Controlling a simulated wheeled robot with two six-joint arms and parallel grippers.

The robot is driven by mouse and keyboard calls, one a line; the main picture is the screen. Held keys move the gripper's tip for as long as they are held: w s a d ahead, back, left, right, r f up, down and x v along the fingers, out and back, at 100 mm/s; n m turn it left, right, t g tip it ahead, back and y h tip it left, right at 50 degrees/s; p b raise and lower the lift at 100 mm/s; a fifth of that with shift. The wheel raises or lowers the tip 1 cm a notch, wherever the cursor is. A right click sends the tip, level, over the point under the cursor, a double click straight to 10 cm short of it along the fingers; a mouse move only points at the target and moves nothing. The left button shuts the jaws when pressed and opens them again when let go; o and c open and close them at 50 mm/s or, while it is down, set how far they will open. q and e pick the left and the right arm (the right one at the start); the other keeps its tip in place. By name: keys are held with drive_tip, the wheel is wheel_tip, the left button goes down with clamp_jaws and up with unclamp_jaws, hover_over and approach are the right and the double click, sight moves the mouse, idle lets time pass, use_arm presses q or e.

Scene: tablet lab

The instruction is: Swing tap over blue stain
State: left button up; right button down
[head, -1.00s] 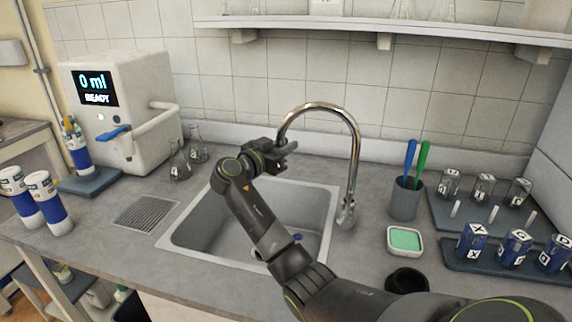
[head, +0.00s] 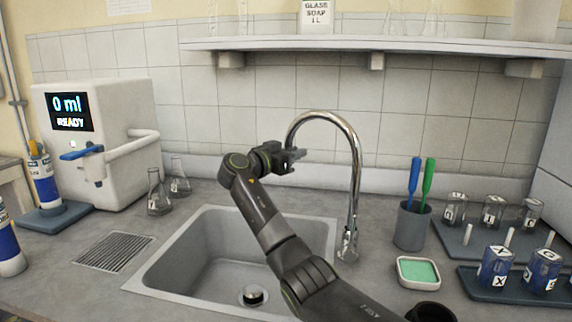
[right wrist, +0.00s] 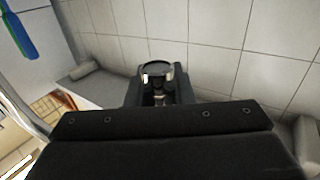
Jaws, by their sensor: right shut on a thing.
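The chrome gooseneck tap (head: 354,180) stands on the counter at the right rim of the sink, and its curved spout arches left over the sink's rear part. My right gripper (head: 290,156) is shut on the downturned end of the spout. In the right wrist view the gripper's jaws (right wrist: 158,82) are around a dark, round-topped piece, partly hidden by the gripper body. The grey sink (head: 172,262) is empty apart from the drain (head: 253,295). The blue stain does not show now; my right arm covers the sink's right part. My left gripper is out of view.
A cup with blue and green brushes (head: 411,228), a green sponge in a dish (head: 418,272) and lettered jars (head: 495,267) stand right of the tap. Two flasks (head: 158,195) and a white dispenser (head: 118,140) stand left. A shelf (head: 380,45) hangs above.

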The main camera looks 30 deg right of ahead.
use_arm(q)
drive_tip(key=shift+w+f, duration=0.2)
use_arm(e)
drive_tip(key=shift+d+f, duration=0.2)
drive_tip(key=shift+d, duration=0.45)
drive_tip(key=c, duration=1.6)
unclamp_jaws()
drive_tip(key=shift+s, duration=0.1)
drive_tip(key=o, duration=0.3)
drive_tip(key=shift+s+d, duration=0.35)
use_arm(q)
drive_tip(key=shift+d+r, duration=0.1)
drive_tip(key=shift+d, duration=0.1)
use_arm(e)
drive_tip(key=shift+w+a, duration=0.1)
drive_tip(key=shift+a+r, duration=0.1)
drive_tip(key=shift+r, duration=0.05)
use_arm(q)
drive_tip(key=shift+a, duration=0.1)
